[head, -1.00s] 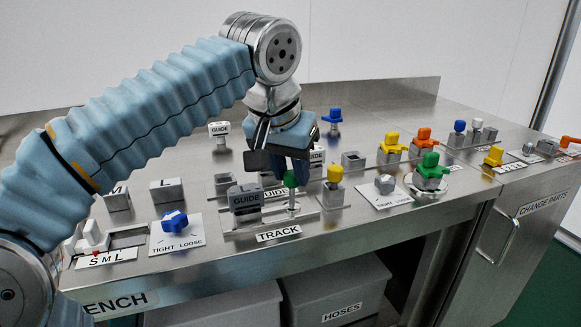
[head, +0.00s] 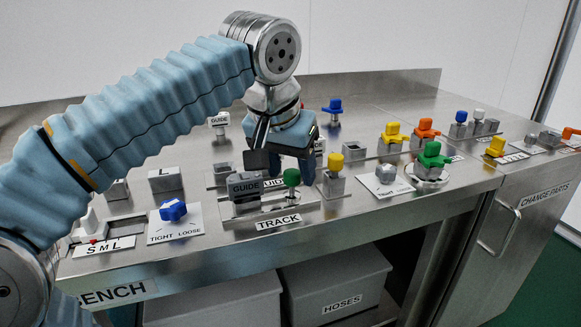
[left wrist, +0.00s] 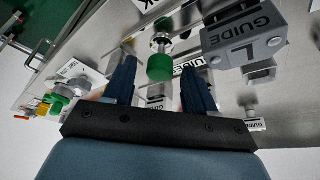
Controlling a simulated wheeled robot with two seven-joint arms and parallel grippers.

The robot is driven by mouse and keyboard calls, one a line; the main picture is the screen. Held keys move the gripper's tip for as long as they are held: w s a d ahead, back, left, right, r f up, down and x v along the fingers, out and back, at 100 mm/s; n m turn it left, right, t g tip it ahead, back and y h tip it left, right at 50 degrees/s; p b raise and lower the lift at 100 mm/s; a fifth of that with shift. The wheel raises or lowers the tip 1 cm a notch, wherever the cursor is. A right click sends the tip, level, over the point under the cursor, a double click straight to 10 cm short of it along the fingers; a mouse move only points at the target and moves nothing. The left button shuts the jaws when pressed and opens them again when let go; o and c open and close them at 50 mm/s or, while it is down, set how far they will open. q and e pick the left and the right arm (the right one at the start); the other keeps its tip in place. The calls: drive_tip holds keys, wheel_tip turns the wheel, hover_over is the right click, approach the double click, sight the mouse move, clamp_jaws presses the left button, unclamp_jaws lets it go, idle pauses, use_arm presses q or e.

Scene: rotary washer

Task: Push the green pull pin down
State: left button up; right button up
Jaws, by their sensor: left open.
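The green pull pin (head: 292,177) has a round green knob on a short metal stem. It stands upright on the TRACK plate (head: 300,212), right of the grey GUIDE block (head: 246,190). My left gripper (head: 290,163) is open and points down, just behind and above the knob in the head view. In the left wrist view the green knob (left wrist: 160,67) shows in the gap between the two dark blue fingers (left wrist: 160,88). I see no finger closed on it; whether one touches it I cannot tell. My right gripper is not in view.
A yellow-topped pin (head: 336,162) stands close right of the green pin. A green knob (head: 432,155) and a grey knob (head: 385,173) are farther right. A blue knob (head: 173,209) is at the left. The bench front edge is clear.

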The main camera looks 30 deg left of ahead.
use_arm(q)
drive_tip(key=p+v, duration=0.3)
drive_tip(key=v, duration=1)
drive_tip(key=shift+s+r, duration=0.1)
drive_tip(key=shift+s, duration=0.05)
